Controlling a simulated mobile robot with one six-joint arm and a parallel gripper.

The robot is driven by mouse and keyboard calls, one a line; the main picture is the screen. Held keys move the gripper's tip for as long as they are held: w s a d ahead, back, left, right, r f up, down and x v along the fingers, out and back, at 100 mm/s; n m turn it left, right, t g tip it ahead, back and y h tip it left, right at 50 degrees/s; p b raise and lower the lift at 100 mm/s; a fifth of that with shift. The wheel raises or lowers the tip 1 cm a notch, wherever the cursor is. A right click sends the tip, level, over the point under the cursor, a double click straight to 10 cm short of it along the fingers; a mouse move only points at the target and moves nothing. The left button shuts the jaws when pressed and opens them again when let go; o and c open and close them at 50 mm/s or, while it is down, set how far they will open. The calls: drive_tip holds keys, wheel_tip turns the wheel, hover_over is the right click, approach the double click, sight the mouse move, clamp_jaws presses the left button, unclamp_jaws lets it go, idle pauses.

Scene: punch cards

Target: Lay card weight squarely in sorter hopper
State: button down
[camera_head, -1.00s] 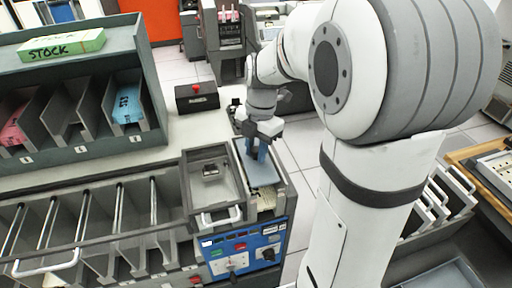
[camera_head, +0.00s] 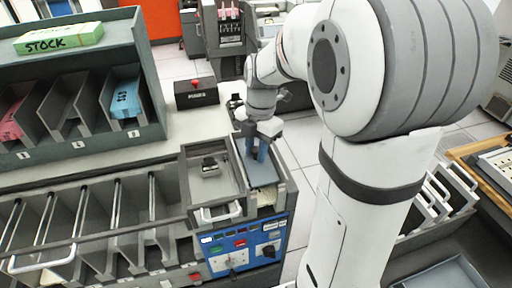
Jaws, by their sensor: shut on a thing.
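The sorter hopper (camera_head: 276,205) is the narrow grey bay at the right end of the sorter, with pale cards showing at its near end. The card weight (camera_head: 262,174) is a flat blue-grey plate over the hopper's opening. My gripper (camera_head: 256,153) is shut on the weight and points down from above. The plate lies roughly along the hopper's length. I cannot tell whether it rests on the cards or hangs just above them.
A grey tray with a small dark block (camera_head: 209,163) adjoins the hopper on the left. A blue control panel (camera_head: 243,249) faces the front below. Sorter pockets (camera_head: 97,225) run left. A black box with a red button (camera_head: 196,93) stands behind.

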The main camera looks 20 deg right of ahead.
sight(256, 166)
drive_tip(key=shift+f+b, duration=2.35)
drive_tip(key=shift+f, duration=0.95)
drive_tip(key=c, duration=1.1)
unclamp_jaws()
drive_tip(key=shift+o, duration=0.2)
drive_tip(key=r, duration=0.7)
drive_tip(key=shift+w+d+r, duration=0.25)
drive_tip(key=shift+d+r, duration=0.15)
